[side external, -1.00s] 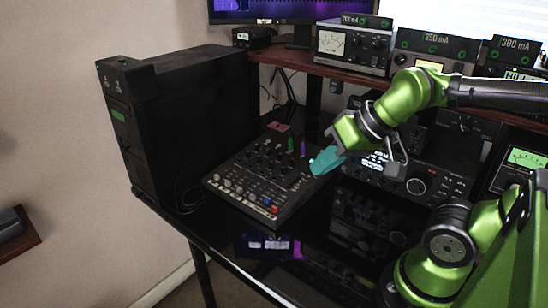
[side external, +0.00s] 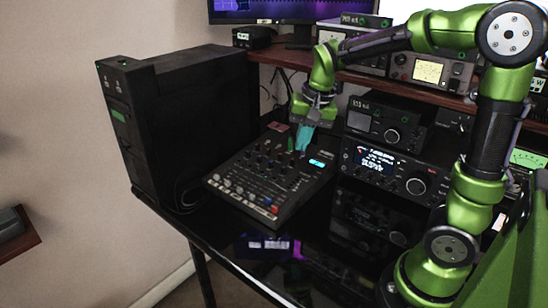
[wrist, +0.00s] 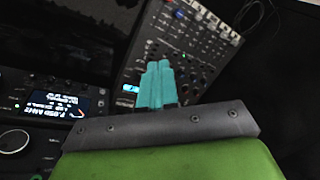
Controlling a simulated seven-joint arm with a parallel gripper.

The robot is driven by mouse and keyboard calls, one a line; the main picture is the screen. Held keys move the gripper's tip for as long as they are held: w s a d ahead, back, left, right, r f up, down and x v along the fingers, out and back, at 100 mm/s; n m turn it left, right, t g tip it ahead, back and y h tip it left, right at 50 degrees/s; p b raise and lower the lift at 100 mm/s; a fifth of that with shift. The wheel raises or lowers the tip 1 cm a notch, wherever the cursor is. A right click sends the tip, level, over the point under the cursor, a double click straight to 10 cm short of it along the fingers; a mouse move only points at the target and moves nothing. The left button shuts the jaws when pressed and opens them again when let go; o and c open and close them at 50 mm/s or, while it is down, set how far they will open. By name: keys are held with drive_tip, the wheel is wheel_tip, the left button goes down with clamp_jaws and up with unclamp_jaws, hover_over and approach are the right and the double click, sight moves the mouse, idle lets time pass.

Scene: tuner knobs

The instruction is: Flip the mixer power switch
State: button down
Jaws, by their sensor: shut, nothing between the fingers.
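The mixer (side external: 262,181) is a dark box with rows of knobs, lying on the black desk. A small lit cyan display (side external: 317,163) glows near its right back corner. My gripper (side external: 302,146) is shut and empty, with teal fingers pointing down over the back part of the mixer. In the wrist view my gripper (wrist: 158,68) reaches over the edge of the mixer (wrist: 207,52), beside the lit display (wrist: 131,88). I cannot tell whether the fingertips touch the panel. I cannot make out the power switch; the fingers may cover it.
A black computer tower (side external: 185,120) stands left of the mixer. A radio with a lit screen (side external: 376,160) stands to the right, also seen in the wrist view (wrist: 55,102). A shelf (side external: 360,78) with meters is behind. The glossy desk in front is clear.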

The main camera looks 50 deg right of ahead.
drive_tip(key=w+d+m+g+h, duration=0.2)
drive_tip(key=w+d+m, duration=0.3)
drive_tip(key=d+m, duration=0.2)
drive_tip(key=d, duration=0.2)
drive_tip(key=shift+d+m+g+h, duration=0.3)
drive_tip(key=shift+d+m, duration=0.05)
drive_tip(key=shift+m, duration=0.05)
drive_tip(key=shift+s, duration=0.1)
approach(307, 170)
drive_tip(key=f, duration=0.1)
drive_tip(key=d+f, duration=0.1)
drive_tip(key=f, duration=0.1)
drive_tip(key=d+f, duration=0.1)
drive_tip(key=f, duration=0.1)
drive_tip(key=shift+a+f, duration=0.2)
drive_tip(key=shift+f, duration=0.5)
drive_tip(key=shift+f, duration=0.1)
